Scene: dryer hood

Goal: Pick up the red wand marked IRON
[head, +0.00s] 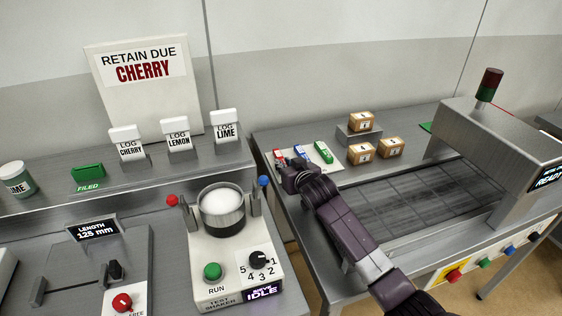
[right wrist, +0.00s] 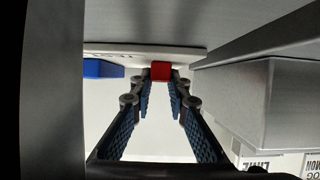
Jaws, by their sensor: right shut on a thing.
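The red wand (head: 279,156) is at the left end of a white holder (head: 331,164) on the right-hand bench, beside a blue wand (head: 299,152) and a green wand (head: 323,152). Its marking is too small to read. My right gripper (head: 287,166) is at the holder's front left and hides part of the red wand. In the right wrist view the red wand (right wrist: 161,71) sits between the fingertips, which are shut on it, close against the pale holder. The blue wand (right wrist: 103,69) is left of it there. My left gripper is out of view.
Small cartons (head: 361,153) and a grey block (head: 358,135) stand right of the holder. A conveyor (head: 410,205) runs into a metal hood (head: 500,150) with a signal lamp. A test shaker (head: 235,270) with a round pot stands on the left bench.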

